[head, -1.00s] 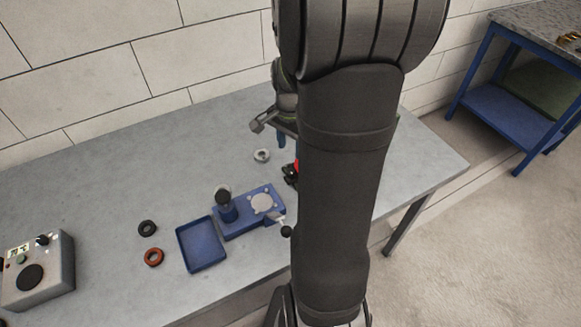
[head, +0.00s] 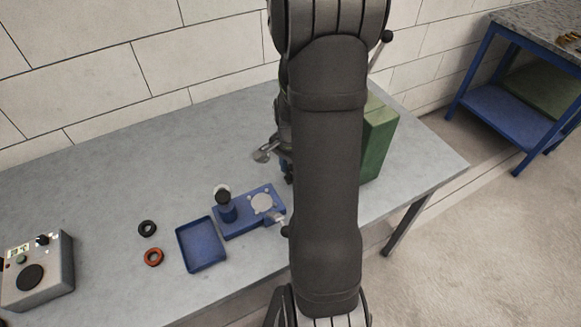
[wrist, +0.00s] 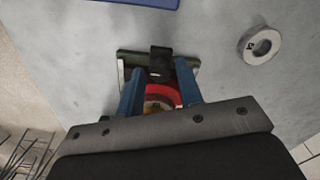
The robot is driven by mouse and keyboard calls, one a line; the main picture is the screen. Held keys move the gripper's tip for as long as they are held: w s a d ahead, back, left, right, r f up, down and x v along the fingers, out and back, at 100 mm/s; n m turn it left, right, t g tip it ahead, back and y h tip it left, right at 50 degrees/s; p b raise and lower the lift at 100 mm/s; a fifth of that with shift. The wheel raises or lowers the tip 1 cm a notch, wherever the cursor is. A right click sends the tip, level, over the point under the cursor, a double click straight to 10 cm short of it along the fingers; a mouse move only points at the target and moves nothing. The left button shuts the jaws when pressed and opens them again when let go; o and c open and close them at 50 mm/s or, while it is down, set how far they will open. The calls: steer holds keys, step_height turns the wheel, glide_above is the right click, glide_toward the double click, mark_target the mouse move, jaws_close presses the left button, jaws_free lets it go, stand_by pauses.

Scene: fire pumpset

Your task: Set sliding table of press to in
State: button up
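The green press (head: 378,140) stands at the right end of the bench, mostly hidden behind my arm in the head view. A lever with a black ball knob (head: 387,36) shows above it. In the wrist view a dark green plate with a black block (wrist: 161,60) and a red round part (wrist: 163,97) lie at my fingers; I cannot tell for sure which is the sliding table. My gripper (wrist: 160,70) is open, its blue fingers apart on either side of the black block. Contact is not clear. In the head view the fingers are mostly hidden by my arm.
A grey ring (wrist: 261,45) lies right of the fingers in the wrist view. A blue fixture (head: 248,212) and blue tray (head: 202,245) stand left of my arm. Black (head: 147,228) and red (head: 153,257) rings and a control box (head: 38,272) are farther left. The bench's back left is clear.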

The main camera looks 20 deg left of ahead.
jaws_close()
steer(key=w+d, duration=0.6)
steer(key=w, duration=0.1)
steer(key=shift+d, duration=0.35)
steer(key=shift+o, duration=1.5)
jaws_free()
steer(key=shift+s, duration=0.1)
step_height(320, 180, up, 18)
steer(key=shift+f, duration=0.25)
steer(key=shift+c, duration=0.2)
